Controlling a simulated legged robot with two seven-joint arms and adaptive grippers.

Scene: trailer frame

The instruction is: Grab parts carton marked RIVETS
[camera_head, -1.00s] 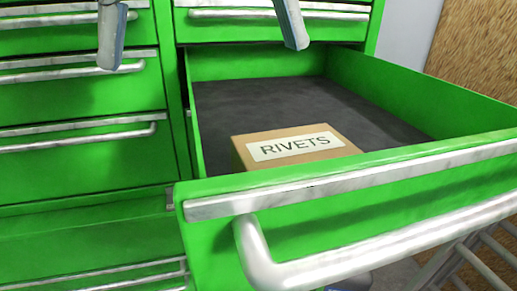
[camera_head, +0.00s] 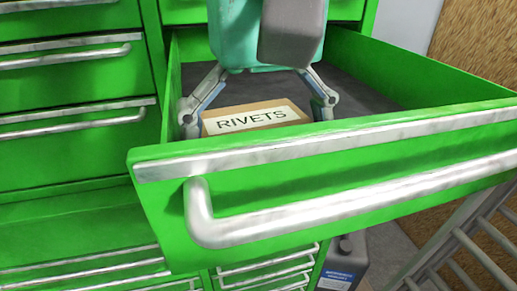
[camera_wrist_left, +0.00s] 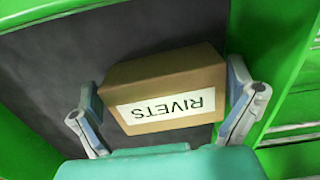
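The tan cardboard parts carton (camera_head: 253,118) with a white RIVETS label lies in the open green drawer (camera_head: 330,205). Its lower part is hidden by the drawer front in the head view. In the left wrist view the whole carton (camera_wrist_left: 165,76) shows on the dark liner, its label upside down. My left gripper (camera_head: 257,120) is over the carton, teal palm above it. Its fingers are spread, one on each side of the carton. In the left wrist view the fingers (camera_wrist_left: 162,90) stand close beside the carton's ends; contact cannot be told. My right gripper is out of view.
The drawer front with its long silver handle (camera_head: 350,200) stands before the carton. Closed green drawers (camera_head: 70,90) are at the left. A grey metal frame (camera_head: 460,245) is at the lower right, and a dark bottle (camera_head: 340,265) stands below the drawer. The dark liner (camera_head: 365,95) has free room.

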